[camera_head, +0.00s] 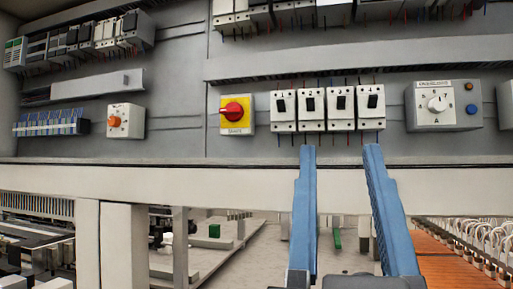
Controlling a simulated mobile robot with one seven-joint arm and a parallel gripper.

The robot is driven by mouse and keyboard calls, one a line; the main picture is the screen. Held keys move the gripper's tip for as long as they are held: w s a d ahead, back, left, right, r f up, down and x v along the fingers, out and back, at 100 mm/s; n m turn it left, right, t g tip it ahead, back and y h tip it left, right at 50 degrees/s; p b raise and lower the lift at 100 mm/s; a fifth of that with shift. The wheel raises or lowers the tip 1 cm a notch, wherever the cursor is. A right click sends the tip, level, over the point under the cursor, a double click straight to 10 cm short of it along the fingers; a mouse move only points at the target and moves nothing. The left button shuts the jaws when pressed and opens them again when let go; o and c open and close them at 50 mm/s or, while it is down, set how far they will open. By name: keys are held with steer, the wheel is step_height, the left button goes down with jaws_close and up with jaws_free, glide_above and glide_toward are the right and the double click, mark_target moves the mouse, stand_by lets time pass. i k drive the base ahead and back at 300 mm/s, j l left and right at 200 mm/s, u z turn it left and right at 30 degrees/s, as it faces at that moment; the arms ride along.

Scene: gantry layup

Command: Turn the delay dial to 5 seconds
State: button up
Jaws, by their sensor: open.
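No label that I can read says delay. A white box with an orange knob (116,122) is on the grey panel at the left; its markings are too small to read. A white dial (437,104) on a grey plate at the right has figures around it and a label above that seems to read "overload". My gripper (340,150) is open and empty, its two blue fingers pointing up at the panel's lower edge, below the breakers. It appears apart from both dials, between them in the picture.
A red rotary switch on a yellow plate (236,110) and several white breakers (312,108) sit between the dials. A blue button (471,109) is beside the right dial. A pale beam (230,182) runs below the panel. Terminal blocks (50,122) are at far left.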

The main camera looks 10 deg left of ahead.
mark_target(114, 121)
steer(key=u, duration=1.1)
